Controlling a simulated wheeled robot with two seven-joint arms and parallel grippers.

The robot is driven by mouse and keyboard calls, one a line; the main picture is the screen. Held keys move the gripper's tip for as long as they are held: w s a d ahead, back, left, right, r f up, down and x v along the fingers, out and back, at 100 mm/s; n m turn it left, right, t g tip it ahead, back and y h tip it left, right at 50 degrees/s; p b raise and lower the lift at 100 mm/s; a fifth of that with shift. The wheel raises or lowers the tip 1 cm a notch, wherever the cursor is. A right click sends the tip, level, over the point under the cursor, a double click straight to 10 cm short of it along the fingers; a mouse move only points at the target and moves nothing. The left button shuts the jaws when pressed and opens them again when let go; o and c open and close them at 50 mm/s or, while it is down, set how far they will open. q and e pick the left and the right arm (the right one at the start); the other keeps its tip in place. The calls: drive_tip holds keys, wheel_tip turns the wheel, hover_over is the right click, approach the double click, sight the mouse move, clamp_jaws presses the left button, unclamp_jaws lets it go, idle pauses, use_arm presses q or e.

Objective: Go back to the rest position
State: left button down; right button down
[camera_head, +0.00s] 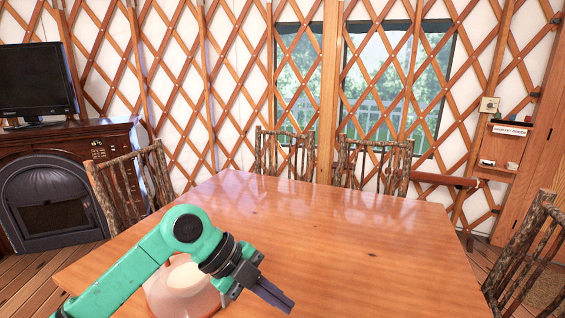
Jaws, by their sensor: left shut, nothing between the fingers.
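My left arm comes in from the lower left over the near part of the wooden table (360,235). My left gripper (288,302) is shut and empty, its dark fingers pointing down to the right above the table's near edge. A pale rounded object (180,290) is behind and below my left arm, partly hidden by it; I cannot tell whether it is part of me. My right gripper is not in view.
Log chairs stand at the left (130,185), the back (285,152) and (375,165), and the right (520,255). A fireplace cabinet (55,190) with a television (35,80) stands at the left. A lattice wall with windows closes the back.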

use_arm(q)
drive_tip(key=s+d+r+t+h, duration=0.1)
drive_tip(key=d+r+t+h, duration=0.1)
drive_tip(key=d+r+h, duration=0.7)
drive_tip(key=w+a+r+n+t, duration=0.7)
drive_tip(key=a+n+t, duration=0.35)
drive_tip(key=t, duration=0.35)
drive_tip(key=w+a+f+n+t+y, duration=0.35)
drive_tip(key=a+n+t+y, duration=0.2)
drive_tip(key=n+y, duration=0.25)
drive_tip(key=s+a+f+n+g+y, duration=0.1)
drive_tip(key=a+f+n+g+y, duration=0.3)
drive_tip(key=a+f, duration=0.45)
drive_tip(key=s+a+f+n+g+y, duration=0.1)
drive_tip(key=a+f+n+g+y, duration=0.35)
drive_tip(key=f, duration=0.65)
drive_tip(key=s+a+f+m+g, duration=0.25)
drive_tip(key=s+f+g, duration=0.65)
drive_tip(key=s+f, duration=0.95)
drive_tip(key=s+f+g, duration=0.1)
drive_tip(key=s+f, duration=0.2)
drive_tip(key=f, duration=1.7)
drive_tip(key=s+a+f+g+y, duration=0.1)
drive_tip(key=s+a+f, duration=0.2)
drive_tip(key=s+f, duration=1.2)
drive_tip(key=s, duration=0.2)
drive_tip(key=shift+s+f+g, duration=0.3)
drive_tip(key=shift+f+g, duration=0.1)
